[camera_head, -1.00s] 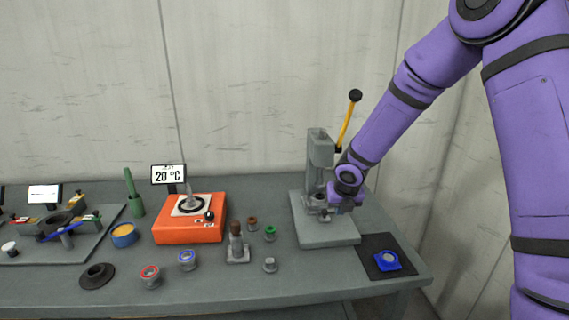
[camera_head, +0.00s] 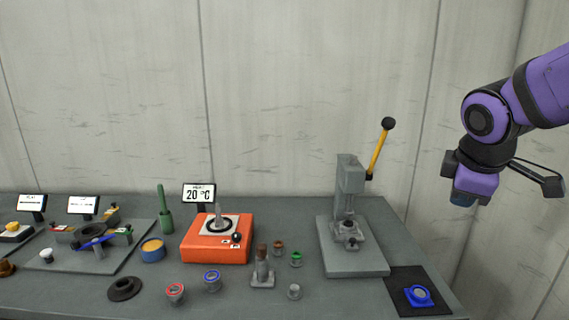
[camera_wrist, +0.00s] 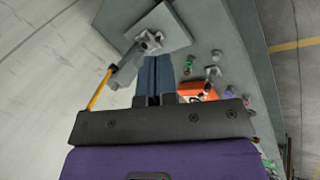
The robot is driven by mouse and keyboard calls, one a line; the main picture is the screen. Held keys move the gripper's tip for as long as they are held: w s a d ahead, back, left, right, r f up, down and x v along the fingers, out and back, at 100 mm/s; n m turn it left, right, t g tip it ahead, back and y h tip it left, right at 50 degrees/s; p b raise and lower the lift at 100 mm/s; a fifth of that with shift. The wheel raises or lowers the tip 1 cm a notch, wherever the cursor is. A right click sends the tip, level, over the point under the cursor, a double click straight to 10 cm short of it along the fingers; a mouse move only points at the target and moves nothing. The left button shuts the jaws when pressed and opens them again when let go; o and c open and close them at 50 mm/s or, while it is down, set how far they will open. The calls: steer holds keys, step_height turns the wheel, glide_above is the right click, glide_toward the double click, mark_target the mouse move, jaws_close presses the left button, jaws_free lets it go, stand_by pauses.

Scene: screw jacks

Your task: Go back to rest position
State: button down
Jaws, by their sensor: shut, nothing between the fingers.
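My gripper (camera_head: 464,200) hangs in the air to the right of the grey press and above the table's right end, touching nothing. In the wrist view its two dark fingers (camera_wrist: 154,78) lie side by side, shut with nothing between them. The grey press (camera_head: 351,215) with its yellow lever and black knob stands upright at the table's right; it also shows in the wrist view (camera_wrist: 150,42), behind the fingertips.
The table (camera_head: 340,297) holds an orange heater (camera_head: 217,242) with a 20 °C display, several small ringed parts, a green-handled tool (camera_head: 165,210) and a fixture plate at left. A blue part (camera_head: 419,296) lies on a black mat (camera_head: 405,280). The air around my gripper is clear.

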steer(key=s+r+m+y, duration=0.2)
steer(key=s+m, duration=0.9)
steer(key=s, duration=0.4)
steer(key=shift+a+r+m, duration=0.3)
steer(key=shift+a+r, duration=0.1)
steer(key=shift+a, duration=0.05)
